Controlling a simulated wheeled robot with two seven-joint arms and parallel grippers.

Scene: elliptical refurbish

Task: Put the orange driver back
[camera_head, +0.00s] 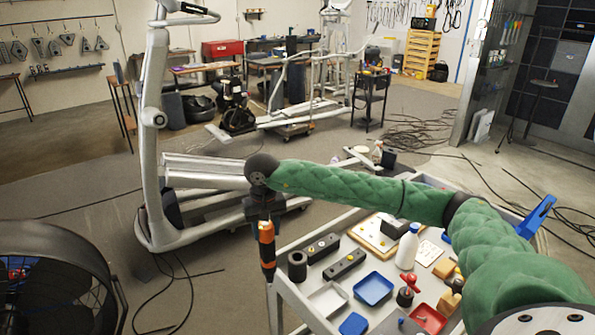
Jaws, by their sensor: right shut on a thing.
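My right gripper (262,212) hangs at the end of the green arm that comes in from the right. It is shut on the orange driver (267,244), an orange and black tool that points down, close to upright. In the picture, the driver is at the left edge of the white cart (286,285); I cannot tell its height over the cart or whether it touches anything. The fingers are dark and small, so their exact grip is hard to see. My left gripper is not in view.
On the cart are a black cylinder (297,266), dark blocks with holes (345,264), a white tray (327,299), a blue tray (373,288), a red tray (428,318), a white bottle (407,248) and a red-handled tool (409,287). A grey elliptical machine (157,130) stands behind; a fan (60,280) is at left.

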